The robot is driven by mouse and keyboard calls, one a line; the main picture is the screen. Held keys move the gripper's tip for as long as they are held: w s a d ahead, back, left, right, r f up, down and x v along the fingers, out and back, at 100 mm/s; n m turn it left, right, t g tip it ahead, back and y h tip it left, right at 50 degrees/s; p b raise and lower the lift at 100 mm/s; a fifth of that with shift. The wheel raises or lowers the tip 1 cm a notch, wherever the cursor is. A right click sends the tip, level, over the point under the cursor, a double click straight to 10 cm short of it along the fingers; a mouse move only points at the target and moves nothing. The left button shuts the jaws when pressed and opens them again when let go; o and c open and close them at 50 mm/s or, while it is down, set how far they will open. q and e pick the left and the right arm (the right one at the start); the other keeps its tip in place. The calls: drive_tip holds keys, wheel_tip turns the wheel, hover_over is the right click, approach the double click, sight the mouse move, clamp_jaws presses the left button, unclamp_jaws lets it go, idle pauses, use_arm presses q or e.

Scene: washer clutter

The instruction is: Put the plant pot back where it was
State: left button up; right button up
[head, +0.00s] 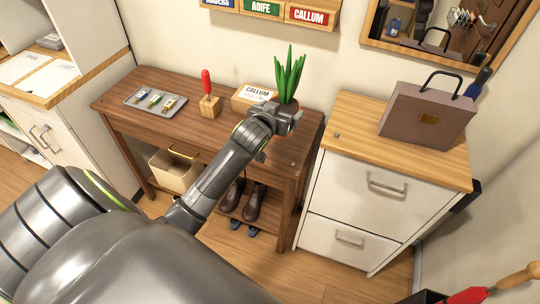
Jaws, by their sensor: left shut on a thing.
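The plant pot (289,103) is a reddish-brown pot with upright green leaves (290,72). It is at the right end of the dark wooden table, upright and largely hidden behind my left gripper. My left gripper (289,118) is shut on the pot. I cannot tell whether the pot touches the table top. My right gripper is not in view.
A briefcase (428,117) stands on the white cabinet (362,180) to the right. Shoes (253,206) sit below.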

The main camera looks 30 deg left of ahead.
use_arm(q)
drive_tip(key=shift+w+a+f, duration=0.3)
drive_tip(key=shift+a+f, duration=0.05)
drive_tip(key=shift+f, duration=0.2)
drive_tip(key=shift+w+f, duration=0.6)
drive_tip(key=shift+f, duration=0.3)
drive_tip(key=shift+w+d+f, duration=0.3)
drive_tip(key=shift+f, duration=0.2)
drive_tip(key=shift+w+d+f, duration=0.25)
drive_tip(key=shift+d+f, duration=0.05)
drive_tip(key=shift+f, duration=0.2)
drive_tip(key=shift+w+d+f, duration=0.15)
drive_tip(key=shift+d+f, duration=0.55)
drive_tip(key=shift+f, duration=0.3)
drive_tip(key=shift+s+a+f, duration=0.4)
drive_tip(key=shift+f, duration=0.15)
wheel_tip(320, 180, down, 4)
drive_tip(key=shift+a+f, duration=0.1)
drive_tip(key=o, duration=1.2)
drive_tip(key=shift+o, duration=0.3)
drive_tip(key=v, duration=1.2)
drive_tip(key=shift+r, duration=0.35)
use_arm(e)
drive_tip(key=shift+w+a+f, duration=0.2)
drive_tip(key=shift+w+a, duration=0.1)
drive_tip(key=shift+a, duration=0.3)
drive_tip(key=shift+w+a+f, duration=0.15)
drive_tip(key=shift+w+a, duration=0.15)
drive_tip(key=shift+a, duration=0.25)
